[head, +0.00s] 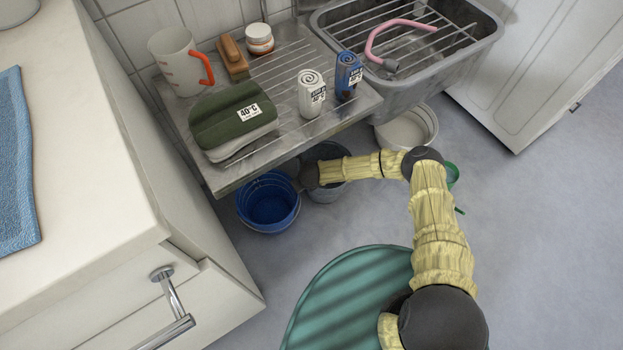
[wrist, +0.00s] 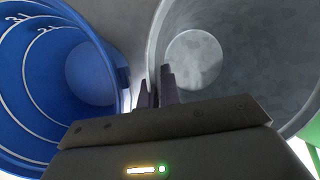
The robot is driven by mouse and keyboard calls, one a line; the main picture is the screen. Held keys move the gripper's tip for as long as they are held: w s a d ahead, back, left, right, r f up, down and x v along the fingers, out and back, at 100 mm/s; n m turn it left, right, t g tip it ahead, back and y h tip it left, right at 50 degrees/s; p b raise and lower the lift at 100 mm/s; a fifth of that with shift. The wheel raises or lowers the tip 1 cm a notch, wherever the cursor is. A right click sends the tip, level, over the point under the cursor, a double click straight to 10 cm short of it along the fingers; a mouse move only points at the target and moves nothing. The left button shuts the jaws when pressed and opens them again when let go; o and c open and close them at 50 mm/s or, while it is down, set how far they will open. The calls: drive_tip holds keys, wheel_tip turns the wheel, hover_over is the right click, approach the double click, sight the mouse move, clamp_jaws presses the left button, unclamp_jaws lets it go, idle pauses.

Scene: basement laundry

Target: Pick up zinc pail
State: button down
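The zinc pail (head: 327,190) is a grey metal bucket on the floor, partly under the draining board and partly hidden by my arm. In the wrist view the zinc pail (wrist: 235,65) fills the right side, and I look down into its empty inside. My gripper (wrist: 156,88) is at the pail's left wall, with its two dark fingers close together, one on each side of the rim. It looks shut on that wall. In the head view my gripper (head: 308,176) is at the pail's left edge, its fingers too small to make out.
A blue bucket (head: 268,203) stands close on the left; it also shows in the wrist view (wrist: 30,80). A white basin (head: 408,130) is to the right. The metal draining board (head: 300,140) overhangs the pail. Open floor (head: 540,240) lies to the right.

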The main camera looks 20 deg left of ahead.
drive_tip(key=shift+s+d+r+p, duration=0.1)
drive_tip(key=shift+r+p, duration=0.45)
drive_tip(key=shift+r, duration=0.05)
drive_tip(key=r+p, duration=0.1)
drive_tip(key=r, duration=0.1)
drive_tip(key=r+p, duration=0.1)
drive_tip(key=r, duration=0.1)
drive_tip(key=r+p, duration=0.2)
drive_tip(key=shift+s+d+r, duration=0.15)
drive_tip(key=shift+d, duration=0.1)
drive_tip(key=s+d+p, duration=0.5)
drive_tip(key=s+d, duration=0.7)
drive_tip(key=d, duration=0.2)
drive_tip(key=shift+s+d+f, duration=0.25)
drive_tip(key=shift+f, duration=0.05)
